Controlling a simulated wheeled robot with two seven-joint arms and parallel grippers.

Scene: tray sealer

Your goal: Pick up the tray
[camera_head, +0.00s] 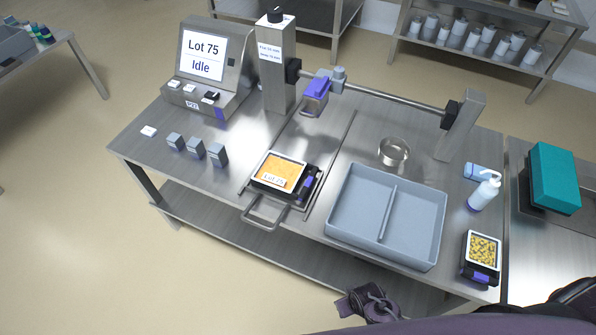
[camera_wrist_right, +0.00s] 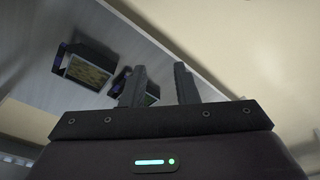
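A black tray with orange contents and a "Lot 75" label (camera_head: 278,173) sits in the sealer's sliding frame on the steel table. A second black tray with yellow pieces (camera_head: 481,255) stands at the table's front right corner. My right gripper (camera_head: 366,304) is in front of the table's front edge, apart from both trays. In the right wrist view its two fingers (camera_wrist_right: 160,75) stand apart with nothing between them. Beyond them are a dark tray with yellowish contents (camera_wrist_right: 88,68) and another dark item partly hidden by a finger. My left gripper is not in view.
A grey two-compartment bin (camera_head: 341,208) lies between the two trays. A pump bottle (camera_head: 484,192) and a round metal dish (camera_head: 393,152) stand behind. The sealer screen (camera_head: 203,55) reads "Lot 75 Idle". A frame handle (camera_head: 264,219) juts over the front edge.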

